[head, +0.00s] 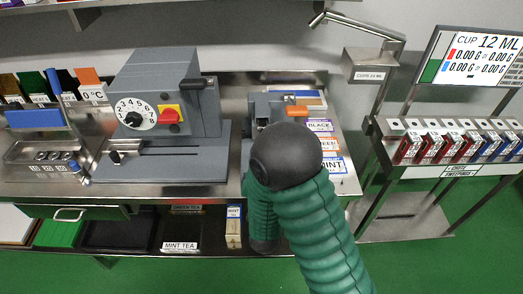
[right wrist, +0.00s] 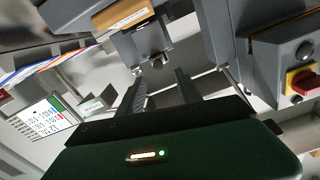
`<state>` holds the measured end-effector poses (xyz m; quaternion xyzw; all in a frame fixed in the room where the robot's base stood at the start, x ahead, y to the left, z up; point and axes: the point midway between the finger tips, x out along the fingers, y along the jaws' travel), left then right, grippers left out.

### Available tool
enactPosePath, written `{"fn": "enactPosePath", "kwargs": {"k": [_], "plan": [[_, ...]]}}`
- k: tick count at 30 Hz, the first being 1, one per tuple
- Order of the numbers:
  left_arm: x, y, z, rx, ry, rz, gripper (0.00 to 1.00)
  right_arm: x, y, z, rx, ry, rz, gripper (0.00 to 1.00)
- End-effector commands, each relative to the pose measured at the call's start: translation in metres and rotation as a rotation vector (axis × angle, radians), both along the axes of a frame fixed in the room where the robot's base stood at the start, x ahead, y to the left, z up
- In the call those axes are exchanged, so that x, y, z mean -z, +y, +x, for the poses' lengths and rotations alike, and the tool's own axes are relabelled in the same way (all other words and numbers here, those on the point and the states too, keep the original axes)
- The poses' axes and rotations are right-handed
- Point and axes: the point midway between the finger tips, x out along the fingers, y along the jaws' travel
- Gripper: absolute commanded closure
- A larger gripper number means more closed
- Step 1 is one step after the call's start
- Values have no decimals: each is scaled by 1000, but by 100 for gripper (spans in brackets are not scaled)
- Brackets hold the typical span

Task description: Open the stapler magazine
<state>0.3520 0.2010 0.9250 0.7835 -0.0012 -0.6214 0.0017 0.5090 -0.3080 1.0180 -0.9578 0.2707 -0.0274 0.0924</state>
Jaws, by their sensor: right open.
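The stapler is a grey block (head: 265,107) with an orange lever (head: 297,111), standing on the steel counter right of the large dial machine. My right arm hides its lower front in the head view. In the right wrist view the stapler (right wrist: 150,42) shows at the top, with its orange part (right wrist: 124,14) above it. My right gripper (right wrist: 160,77) is open. Its two dark fingers point toward the underside of the stapler as pictured, with nothing between them. I cannot tell whether they touch it. The gripper is hidden in the head view. My left gripper is out of view.
The grey dial machine (head: 170,100) with a red and yellow switch stands close left of the stapler. Labelled tea cards (head: 330,165) lie to its right. A display screen (head: 480,58) and a rack of red and blue packets (head: 440,145) stand further right.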

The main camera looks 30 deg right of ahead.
Motion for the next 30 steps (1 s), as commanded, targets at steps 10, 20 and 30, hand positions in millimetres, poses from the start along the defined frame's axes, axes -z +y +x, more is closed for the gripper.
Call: {"fn": "enactPosePath", "kwargs": {"k": [10,20,30], "plan": [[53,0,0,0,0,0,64,-2,-25,39,2,0,-1,59],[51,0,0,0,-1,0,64,-1,-42,68,-1,1,0,59],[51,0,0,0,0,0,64,-1,-42,68,-1,1,0,80]]}}
